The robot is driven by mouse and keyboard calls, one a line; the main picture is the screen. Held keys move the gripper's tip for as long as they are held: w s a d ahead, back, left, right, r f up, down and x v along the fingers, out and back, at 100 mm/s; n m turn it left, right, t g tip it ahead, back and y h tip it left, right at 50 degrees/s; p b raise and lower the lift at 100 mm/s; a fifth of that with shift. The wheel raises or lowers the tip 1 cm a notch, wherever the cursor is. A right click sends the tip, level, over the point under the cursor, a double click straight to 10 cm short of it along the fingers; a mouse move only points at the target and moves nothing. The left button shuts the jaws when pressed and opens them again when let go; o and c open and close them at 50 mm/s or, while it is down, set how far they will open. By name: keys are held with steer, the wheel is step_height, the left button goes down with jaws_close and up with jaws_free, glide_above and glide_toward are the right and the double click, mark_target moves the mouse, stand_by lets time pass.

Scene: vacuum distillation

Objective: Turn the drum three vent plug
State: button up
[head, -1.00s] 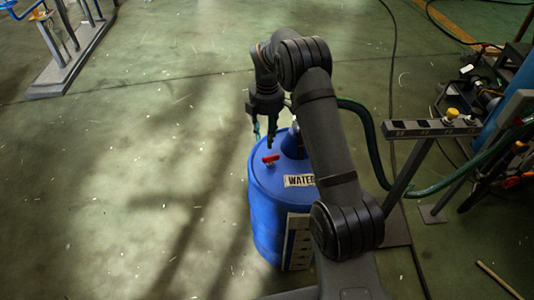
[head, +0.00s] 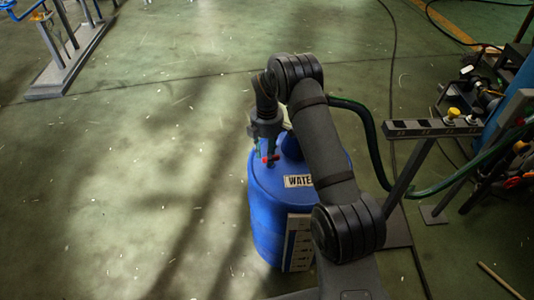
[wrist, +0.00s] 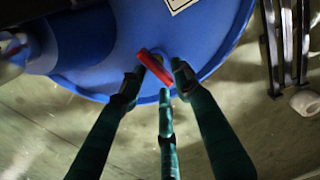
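The blue drum (head: 268,212) stands upright on the floor, with a partly hidden "WATE…" label (head: 298,181) on its top. The red vent plug handle (wrist: 154,68) sits near the rim of the drum top and lies slantwise in the wrist view. In the head view only a bit of the red handle (head: 272,158) shows under the fingers. My gripper (wrist: 157,82) is open, with its green-sleeved, dark-tipped fingers spread around the handle. A gap shows between the side fingertips and the handle. Whether the middle finger touches it I cannot tell.
A dark green hose (head: 367,125) runs from behind my arm to the right. A metal stand (head: 431,128) with a yellow knob (head: 453,113) is right of the drum. Open floor (head: 150,180) lies to the left.

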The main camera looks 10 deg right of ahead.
jaws_close()
steer(key=shift+m, duration=0.3)
stand_by(0.3)
steer(key=m, duration=0.4)
steer(key=shift+w+d+b, duration=0.15)
steer(key=shift+w+b, duration=0.1)
steer(key=shift+b, duration=0.15)
steer(key=m, duration=0.4)
steer(key=shift+w+d+m+b, duration=0.15)
steer(key=shift+d+m+b, duration=0.05)
steer(key=shift+m+b, duration=0.2)
steer(key=m, duration=0.3)
steer(key=m+b, duration=0.1)
steer(key=m, duration=0.1)
steer(key=shift+w+d+m, duration=0.1)
steer(key=shift+d+m, duration=0.2)
steer(key=m, duration=0.1)
steer(key=m+b, duration=0.1)
steer(key=m, duration=0.3)
steer(key=shift+d, duration=0.3)
steer(key=shift+m+b, duration=0.3)
steer(key=shift+o, duration=0.7)
jaws_free()
